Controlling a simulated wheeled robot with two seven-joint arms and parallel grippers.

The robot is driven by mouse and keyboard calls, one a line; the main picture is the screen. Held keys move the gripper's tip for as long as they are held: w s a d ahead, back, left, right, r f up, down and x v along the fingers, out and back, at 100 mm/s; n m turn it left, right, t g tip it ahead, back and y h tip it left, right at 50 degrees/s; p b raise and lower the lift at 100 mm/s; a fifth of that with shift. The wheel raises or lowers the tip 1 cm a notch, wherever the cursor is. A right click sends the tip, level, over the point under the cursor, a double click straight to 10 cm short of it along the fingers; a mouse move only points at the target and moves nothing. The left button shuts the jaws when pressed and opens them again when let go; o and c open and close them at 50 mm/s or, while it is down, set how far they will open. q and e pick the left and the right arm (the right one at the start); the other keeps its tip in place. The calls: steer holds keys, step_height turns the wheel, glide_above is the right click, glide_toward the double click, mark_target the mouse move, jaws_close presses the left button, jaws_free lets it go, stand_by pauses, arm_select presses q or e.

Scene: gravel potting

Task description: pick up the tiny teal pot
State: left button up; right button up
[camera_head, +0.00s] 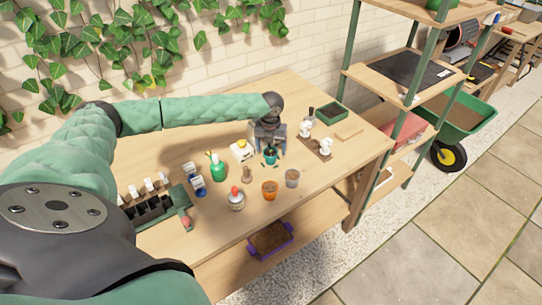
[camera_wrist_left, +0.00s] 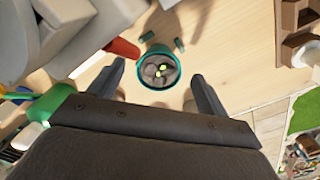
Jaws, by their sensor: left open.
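The tiny teal pot (camera_head: 270,157) stands on the wooden table under my left gripper (camera_head: 269,145) in the head view. In the left wrist view the pot (camera_wrist_left: 142,38) shows from above as a round teal rim around grey gravel-like filling with small yellow-green bits. My left gripper (camera_wrist_left: 158,76) is open, with one finger on each side of the pot in that view. I cannot tell whether either finger touches it. Part of the pot is hidden by the gripper in the head view. My right gripper is not in view.
A wooden holder with white items (camera_head: 325,147) is close on the right.

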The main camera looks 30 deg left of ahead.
mark_target(270, 152)
arm_select(q)
steer(key=shift+s+f+p, duration=0.1)
steer(key=shift+f+p, duration=0.45)
steer(key=shift+f, duration=1.45)
steer(key=c, duration=1.1)
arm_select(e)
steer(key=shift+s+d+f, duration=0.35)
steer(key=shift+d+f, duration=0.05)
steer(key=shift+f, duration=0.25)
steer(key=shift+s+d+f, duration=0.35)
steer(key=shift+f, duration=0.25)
